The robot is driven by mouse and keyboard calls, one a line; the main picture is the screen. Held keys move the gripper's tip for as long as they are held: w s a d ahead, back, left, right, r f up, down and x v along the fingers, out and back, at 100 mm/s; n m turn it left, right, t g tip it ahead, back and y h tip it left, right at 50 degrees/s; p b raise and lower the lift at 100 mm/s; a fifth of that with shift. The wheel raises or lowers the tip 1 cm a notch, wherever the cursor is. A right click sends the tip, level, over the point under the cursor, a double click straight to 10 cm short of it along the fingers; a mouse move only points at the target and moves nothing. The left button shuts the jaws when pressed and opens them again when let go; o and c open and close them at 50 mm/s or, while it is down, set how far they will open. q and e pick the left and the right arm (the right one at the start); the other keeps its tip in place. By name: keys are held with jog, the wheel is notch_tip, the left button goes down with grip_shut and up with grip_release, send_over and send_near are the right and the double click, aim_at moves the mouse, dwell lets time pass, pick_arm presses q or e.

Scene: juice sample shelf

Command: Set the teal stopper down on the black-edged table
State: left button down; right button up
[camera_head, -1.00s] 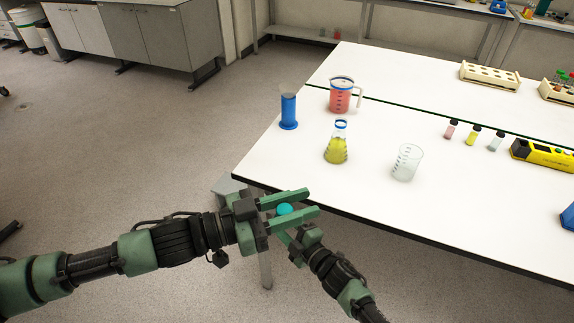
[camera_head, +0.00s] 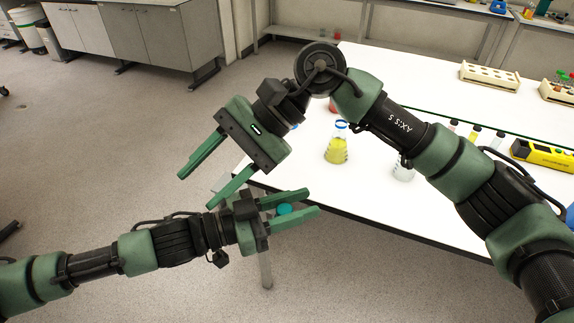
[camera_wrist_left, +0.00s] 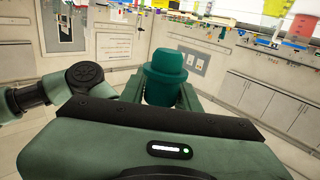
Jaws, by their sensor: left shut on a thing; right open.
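The teal stopper (camera_head: 284,209) is between the green fingers of my left gripper (camera_head: 312,202), which is shut on it.
A conical flask of yellow liquid (camera_head: 337,156) and a clear beaker (camera_head: 402,174) stand on the table, the beaker partly behind my right arm. A red jug (camera_head: 332,107) is mostly hidden by it. A yellow device (camera_head: 545,153) is farther right. The near-left table strip is bare.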

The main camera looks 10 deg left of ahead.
jog(key=d+n+t+h, duration=0.3)
jog(key=d+n+h, duration=0.1)
jog(key=d+n, duration=0.1)
jog(key=n+t+h, duration=0.3)
jog(key=t+h, duration=0.1)
send_near(284, 209)
jog(key=f, duration=0.3)
jog(key=w+f, duration=0.1)
jog(key=f, duration=0.6)
jog(key=shift+w+a+f, duration=0.1)
jog(key=shift+w+a, duration=0.15)
jog(key=shift+a, duration=0.15)
jog(key=c, duration=0.8)
pick_arm(q)
jog(key=c, duration=1.5)
grip_release()
pick_arm(e)
grip_shut()
pick_arm(q)
jog(key=o, duration=0.6)
jog(key=shift+c, duration=0.2)
